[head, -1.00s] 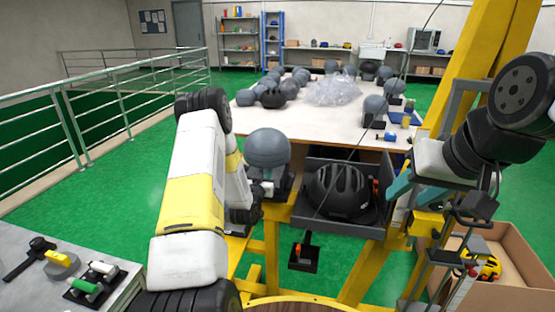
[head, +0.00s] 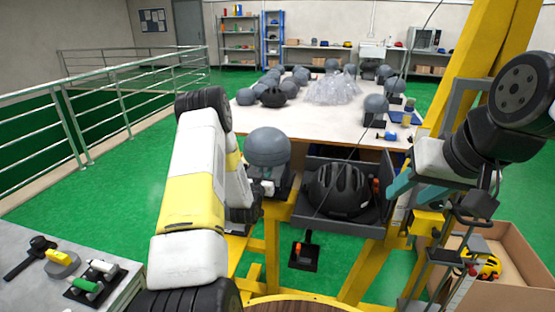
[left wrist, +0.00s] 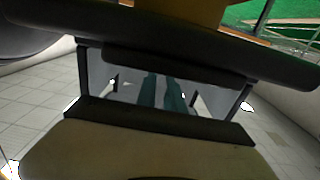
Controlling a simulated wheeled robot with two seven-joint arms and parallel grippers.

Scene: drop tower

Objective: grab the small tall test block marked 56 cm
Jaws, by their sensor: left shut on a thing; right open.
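My left gripper (left wrist: 163,92) shows two teal fingers close together in the left wrist view. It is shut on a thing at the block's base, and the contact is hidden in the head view. My right gripper (head: 399,188) is open and empty, right of the black helmet.
A black helmet (head: 340,190) sits in a dark tray on the yellow tower frame (head: 272,255). A cable hangs in front of it. A cardboard box (head: 525,262) stands at lower right. A grey bench (head: 130,268) with tools is at lower left. Plastic wrap (head: 333,90) lies on the white table.

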